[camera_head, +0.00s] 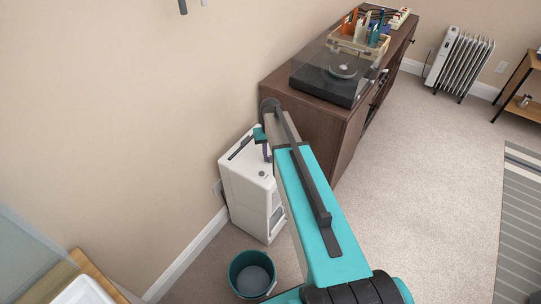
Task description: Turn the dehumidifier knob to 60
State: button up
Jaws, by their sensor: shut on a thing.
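The white dehumidifier (241,189) stands upright on the carpet against the wall, left of a dark wood cabinet. Its top has a dark slot and a small grey round mark. My arm reaches over from the front right, and my gripper (267,155) points down at the right rear part of the top. The gripper is shut on what appears to be the dehumidifier knob. The knob itself is hidden by the fingers and arm, so its setting and markings cannot be read.
A teal bucket (250,270) is on the floor in front. A radiator (460,62) stands far right. Open carpet lies at right.

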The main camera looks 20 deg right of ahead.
aim_at(271, 158)
jog(key=o, duration=1)
jog(key=shift+o, duration=0.2)
jog(key=shift+r, duration=0.15)
notch_tip(271, 158, up, 14)
jog(key=b, duration=0.1)
jog(key=shift+f, duration=0.25)
jog(key=shift+s, duration=0.1)
dwell(0.4)
